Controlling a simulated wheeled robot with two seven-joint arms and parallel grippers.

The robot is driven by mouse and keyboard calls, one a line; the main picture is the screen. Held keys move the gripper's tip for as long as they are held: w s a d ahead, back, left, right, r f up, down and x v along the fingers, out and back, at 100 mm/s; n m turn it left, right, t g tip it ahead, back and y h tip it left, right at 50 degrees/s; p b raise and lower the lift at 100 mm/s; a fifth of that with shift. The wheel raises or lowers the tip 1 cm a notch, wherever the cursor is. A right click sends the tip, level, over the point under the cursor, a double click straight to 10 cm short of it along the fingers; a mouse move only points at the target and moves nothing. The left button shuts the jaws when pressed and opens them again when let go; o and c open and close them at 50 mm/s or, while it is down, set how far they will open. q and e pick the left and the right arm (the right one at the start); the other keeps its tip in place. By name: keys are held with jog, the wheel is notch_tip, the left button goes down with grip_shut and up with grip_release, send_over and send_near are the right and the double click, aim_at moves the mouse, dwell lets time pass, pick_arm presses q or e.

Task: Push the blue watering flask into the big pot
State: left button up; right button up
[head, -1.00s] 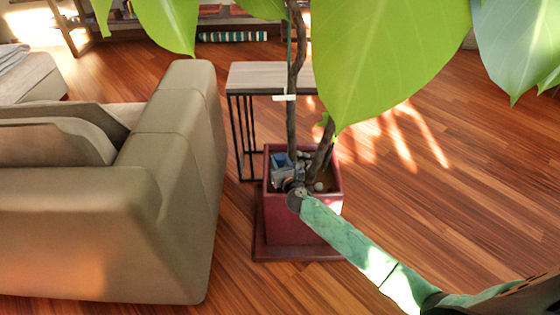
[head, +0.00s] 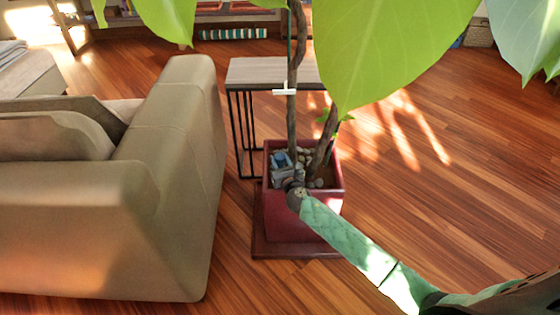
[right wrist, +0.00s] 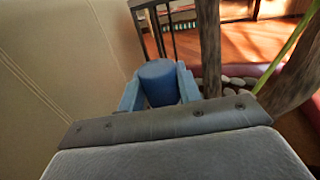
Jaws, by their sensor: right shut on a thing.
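The big pot (head: 305,222) is a square dark red planter in the middle of the head view, standing on a dark red base. Thick plant stems rise from it. My right gripper (head: 283,164) is over the pot's left part, next to the stems. It is shut on the blue flask (right wrist: 159,83), which shows as a blue cylinder between the two light blue fingers in the right wrist view. In the head view only a small blue patch of the flask shows. Its lower end is hidden, so I cannot tell if it touches the soil. My left gripper is not in view.
Brown stems (head: 293,85) stand close beside the gripper. Large green leaves (head: 395,45) hang across the top right. A beige sofa (head: 170,190) is left of the pot, and a small side table (head: 262,72) is behind it. Pale pebbles (head: 303,155) lie in the pot.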

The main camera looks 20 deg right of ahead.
jog(key=shift+f+b, duration=0.7)
jog(key=shift+f, duration=0.25)
jog(key=shift+r, duration=0.1)
jog(key=o, duration=1.5)
jog(key=shift+s+r+p, duration=0.3)
jog(key=shift+s+p, duration=0.2)
jog(key=shift+s, duration=0.4)
jog(key=shift+s+r+p, duration=0.25)
jog(key=shift+s+p, duration=0.25)
jog(key=shift+s, duration=0.4)
jog(key=shift+s+d+r+p, duration=0.1)
jog(key=shift+s+r+p, duration=0.15)
jog(key=shift+s, duration=0.5)
jog(key=shift+s+r+p, duration=0.15)
jog(key=shift+s+p, duration=0.15)
jog(key=shift+s, duration=0.65)
